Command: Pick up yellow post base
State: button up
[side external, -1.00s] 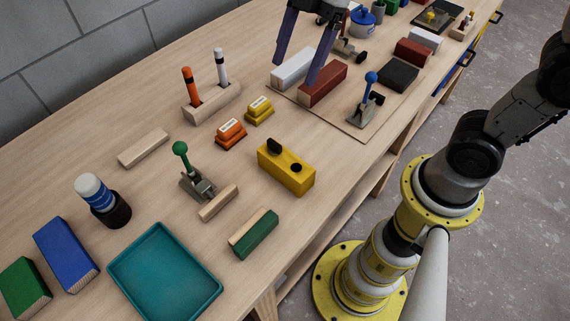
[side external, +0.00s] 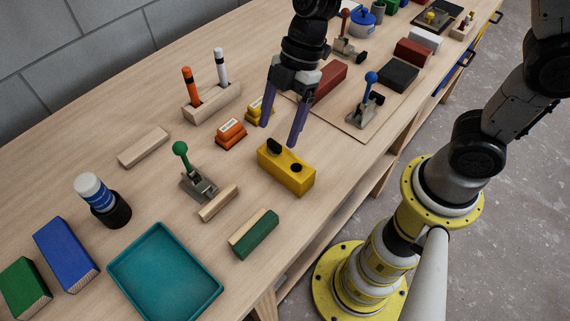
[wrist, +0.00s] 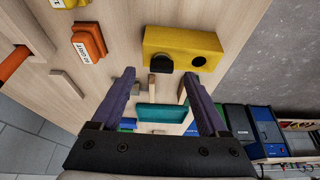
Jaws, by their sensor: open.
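The yellow post base (side external: 290,175) is a yellow block on the bench, with a black knob or plug and a dark round hole on top. It also shows in the wrist view (wrist: 180,38), beyond my fingertips. My gripper (side external: 279,134) has two purple fingers spread apart with nothing between them. It hangs above the bench, just behind the yellow post base in the side view, and does not appear to touch it. In the wrist view my gripper (wrist: 157,74) is open below the block in the picture.
An orange stamp-like block (side external: 230,134) and a yellow one (side external: 260,109) lie left of my gripper. A green-handled clamp (side external: 195,178), a wood batten (side external: 218,203), a green-and-wood block (side external: 254,234) and a teal tray (side external: 120,265) are nearer the front.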

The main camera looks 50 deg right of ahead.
aim_at(275, 142)
jog(key=shift+x, duration=1.55)
jog(key=shift+s, duration=0.15)
grip_shut()
